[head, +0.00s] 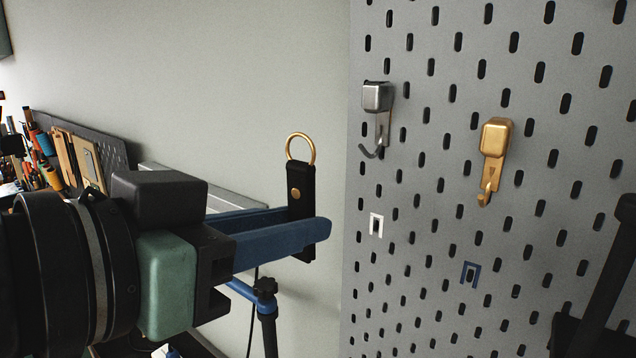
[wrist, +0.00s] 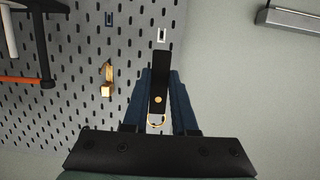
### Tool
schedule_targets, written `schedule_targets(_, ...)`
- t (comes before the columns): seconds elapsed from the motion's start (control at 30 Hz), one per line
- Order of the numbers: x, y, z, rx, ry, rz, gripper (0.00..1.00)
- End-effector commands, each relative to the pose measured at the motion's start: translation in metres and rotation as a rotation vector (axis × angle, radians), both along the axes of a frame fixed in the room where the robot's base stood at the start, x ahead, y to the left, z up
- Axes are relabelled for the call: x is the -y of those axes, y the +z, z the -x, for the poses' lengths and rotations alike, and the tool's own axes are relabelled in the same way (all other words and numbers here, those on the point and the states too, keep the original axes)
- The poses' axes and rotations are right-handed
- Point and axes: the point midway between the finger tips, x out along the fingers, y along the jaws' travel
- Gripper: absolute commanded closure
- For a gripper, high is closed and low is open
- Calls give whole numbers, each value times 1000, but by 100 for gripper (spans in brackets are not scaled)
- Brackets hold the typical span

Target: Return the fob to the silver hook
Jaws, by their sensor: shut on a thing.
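The fob (head: 301,185) is a black strap with a brass stud and a gold ring at its top. My gripper (head: 316,232) is shut on the strap and holds it upright, ring up, to the left of the pegboard. In the wrist view the fob (wrist: 160,80) lies between the blue fingers of my gripper (wrist: 160,88). The silver hook (head: 376,120) is on the pegboard, up and right of the fob, and holds nothing. I cannot make out the silver hook in the wrist view.
A gold hook (head: 493,150) hangs right of the silver one, empty; it also shows in the wrist view (wrist: 107,82). The grey pegboard (head: 430,230) carries small white and blue marks. Hammers (wrist: 40,50) hang on it. A blue-and-black stand (head: 265,300) is below my gripper.

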Motion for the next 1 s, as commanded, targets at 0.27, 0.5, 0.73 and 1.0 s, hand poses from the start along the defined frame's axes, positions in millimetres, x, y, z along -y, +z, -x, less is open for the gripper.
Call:
schedule_targets(0.27, -3, -3, 0, 0, 7, -1, 100)
schedule_targets(0.5, 0, -4, -2, -1, 5, -1, 100)
schedule_targets(0.73, 12, -7, -18, 0, 4, 0, 100)
schedule_targets(1.0, 26, -11, -38, -1, 4, 1, 100)
